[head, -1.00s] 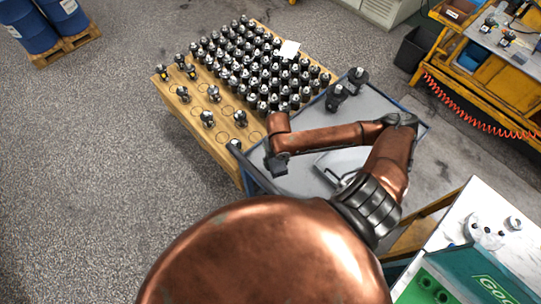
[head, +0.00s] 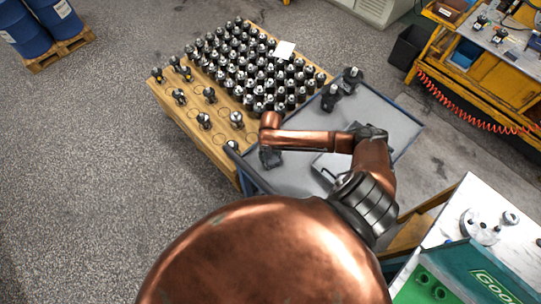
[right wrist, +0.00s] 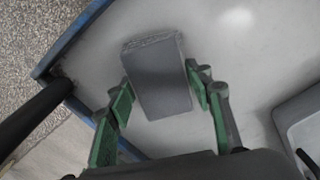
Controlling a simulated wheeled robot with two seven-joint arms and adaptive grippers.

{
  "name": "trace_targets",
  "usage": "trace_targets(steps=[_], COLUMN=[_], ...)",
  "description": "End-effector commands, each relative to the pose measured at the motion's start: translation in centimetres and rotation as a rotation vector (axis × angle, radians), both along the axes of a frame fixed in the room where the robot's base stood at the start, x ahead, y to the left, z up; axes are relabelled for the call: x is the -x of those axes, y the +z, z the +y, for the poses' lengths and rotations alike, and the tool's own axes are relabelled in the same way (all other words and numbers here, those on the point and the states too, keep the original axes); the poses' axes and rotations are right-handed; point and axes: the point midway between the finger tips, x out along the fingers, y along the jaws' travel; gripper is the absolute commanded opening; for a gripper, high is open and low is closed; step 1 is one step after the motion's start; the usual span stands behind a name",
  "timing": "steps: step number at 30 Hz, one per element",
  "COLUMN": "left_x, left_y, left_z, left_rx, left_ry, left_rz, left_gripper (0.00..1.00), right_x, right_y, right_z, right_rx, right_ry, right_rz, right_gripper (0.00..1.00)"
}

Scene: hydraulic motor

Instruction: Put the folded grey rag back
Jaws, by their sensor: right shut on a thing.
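The folded grey rag (right wrist: 158,82) shows in the right wrist view as a thick flat grey block. It sits between the green fingers of my right gripper (right wrist: 162,98), which is shut on it. The light grey top of the blue-edged cart (right wrist: 235,65) is below the rag; I cannot tell if they touch. In the head view my right gripper (head: 270,158) is over the left part of the cart top (head: 395,118), near its handle. The rag is not clear there. My left gripper is not in view.
A wooden pallet (head: 215,150) with several rows of dark bottle-like parts (head: 250,65) adjoins the cart. Dark fittings (head: 340,88) stand at the cart's far end. A grey flat case (head: 330,168) lies beside my arm. A white table (head: 450,225) is at right.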

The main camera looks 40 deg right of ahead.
Motion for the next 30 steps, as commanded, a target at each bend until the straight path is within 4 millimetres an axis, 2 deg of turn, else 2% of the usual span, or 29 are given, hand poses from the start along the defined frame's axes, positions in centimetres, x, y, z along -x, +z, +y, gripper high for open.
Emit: trace_targets(steps=[8, 9, 16, 25, 30], left_x=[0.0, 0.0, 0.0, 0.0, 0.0], left_y=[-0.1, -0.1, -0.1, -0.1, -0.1], left_z=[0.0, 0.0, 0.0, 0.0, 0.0], left_rx=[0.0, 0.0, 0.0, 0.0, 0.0], left_ry=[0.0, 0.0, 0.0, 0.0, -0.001], left_rz=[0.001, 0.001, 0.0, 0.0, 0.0], left_gripper=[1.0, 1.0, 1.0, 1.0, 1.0], right_x=[0.0, 0.0, 0.0, 0.0, -0.1], right_y=[-0.2, -0.3, -0.2, -0.1, 1.5], right_z=[0.0, 0.0, 0.0, 0.0, -0.1], right_rx=[0.0, 0.0, 0.0, 0.0, 0.001], right_ry=[0.0, 0.0, 0.0, 0.0, 0.001], right_rz=[0.0, 0.0, 0.0, 0.0, -0.003], right_gripper=[0.28, 0.48, 0.64, 0.65, 0.65])
